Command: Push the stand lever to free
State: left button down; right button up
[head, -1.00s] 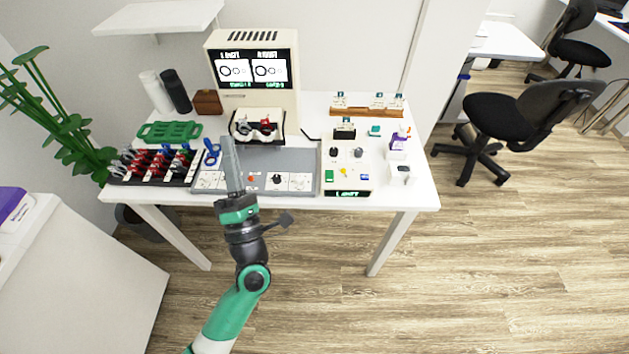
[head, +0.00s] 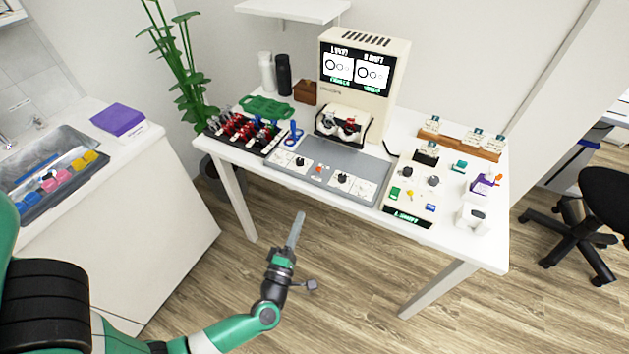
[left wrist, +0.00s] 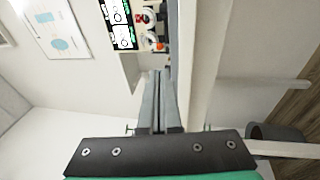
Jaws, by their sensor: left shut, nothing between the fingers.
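An eye-test machine (head: 365,70) with a lit screen stands at the back of the white table. At its foot is a black-and-white stand (head: 335,125) carrying a grey and a red part. I cannot make out which part is the stand lever. A grey panel (head: 330,170) with dark knobs and a red button lies in front. My left gripper (head: 298,218) is shut and empty, in front of the table's edge and apart from everything. Its long fingers (left wrist: 160,80) lie together in the left wrist view, where the screen (left wrist: 120,22) shows beyond. My right gripper is not in view.
A black rack (head: 240,132) of red and blue items, a green tray (head: 266,108) and a blue tool (head: 293,133) are left of the panel. A cream board (head: 405,208) with small parts is right. A counter with a purple box (head: 118,119) stands left. Floor before the table is clear.

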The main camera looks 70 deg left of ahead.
aim_at(314, 188)
pick_arm(q)
jog(key=b+x, duration=0.2)
jog(key=x, duration=1.1)
jog(key=shift+b, duration=0.3)
jog(key=shift+r, duration=0.1)
